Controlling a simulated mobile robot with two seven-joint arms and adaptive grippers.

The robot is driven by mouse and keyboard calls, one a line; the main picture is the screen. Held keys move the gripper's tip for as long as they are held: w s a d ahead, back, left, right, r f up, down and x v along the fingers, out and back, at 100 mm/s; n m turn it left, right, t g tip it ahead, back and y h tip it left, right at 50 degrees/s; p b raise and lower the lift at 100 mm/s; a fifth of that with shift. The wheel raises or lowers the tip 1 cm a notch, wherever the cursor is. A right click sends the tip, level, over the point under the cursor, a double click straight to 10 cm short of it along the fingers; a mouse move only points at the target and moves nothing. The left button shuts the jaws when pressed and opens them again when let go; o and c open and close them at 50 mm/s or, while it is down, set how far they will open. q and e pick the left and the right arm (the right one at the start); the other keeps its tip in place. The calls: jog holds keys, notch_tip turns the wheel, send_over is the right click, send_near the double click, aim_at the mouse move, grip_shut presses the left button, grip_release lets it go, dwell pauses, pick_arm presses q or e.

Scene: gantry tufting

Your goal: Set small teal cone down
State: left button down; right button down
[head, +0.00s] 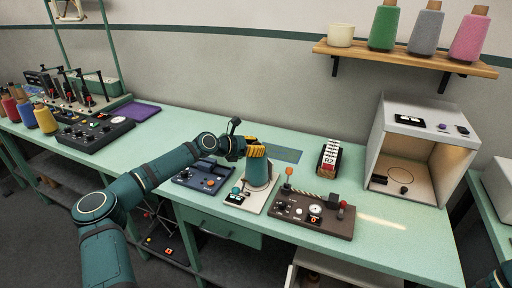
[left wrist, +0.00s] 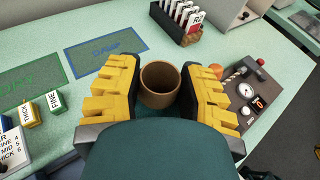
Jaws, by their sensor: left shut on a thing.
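The small teal cone (head: 258,173) is upright over a pale panel (head: 238,201) on the mint bench. My left gripper (head: 257,150) is shut on its upper part with yellow ribbed fingers. In the left wrist view the fingers of my left gripper (left wrist: 160,92) flank the cone's brown core (left wrist: 159,76), with its open top facing up. Most of the cone's yarn is hidden there. I cannot tell whether its base touches the panel. My right gripper is out of view.
A brown control box (head: 312,214) with knobs and a red-topped lever stands close right of the cone. A dark blue box (head: 203,178) is close left. A card rack (head: 328,158) and a lit booth (head: 378,143) stand farther right. Outlined mats (left wrist: 107,52) lie flat behind.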

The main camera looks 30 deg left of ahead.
pick_arm(q)
jog(key=c, duration=0.6)
grip_release()
jog(key=shift+f, duration=0.1)
